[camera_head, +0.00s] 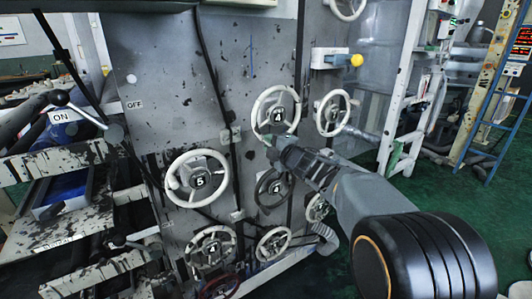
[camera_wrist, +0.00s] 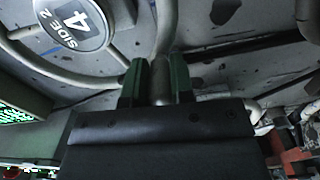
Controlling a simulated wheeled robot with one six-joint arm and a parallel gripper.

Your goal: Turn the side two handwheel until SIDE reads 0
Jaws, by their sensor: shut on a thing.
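The side two handwheel (camera_head: 278,114) is a pale wheel with a dark hub marked 4, high on the grey speckled panel in the head view. In the wrist view its hub plate (camera_wrist: 75,22) reads "SIDE 2" and "4", tilted. I cannot make out a SIDE reading in either view.
Other handwheels crowd the panel: a pale one marked 5 (camera_head: 198,179), a dark one (camera_head: 271,188) just below, and a pale one (camera_head: 333,113) to the right. A yellow knob (camera_head: 356,60) sticks out at upper right. Green floor (camera_head: 445,185) is open at right.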

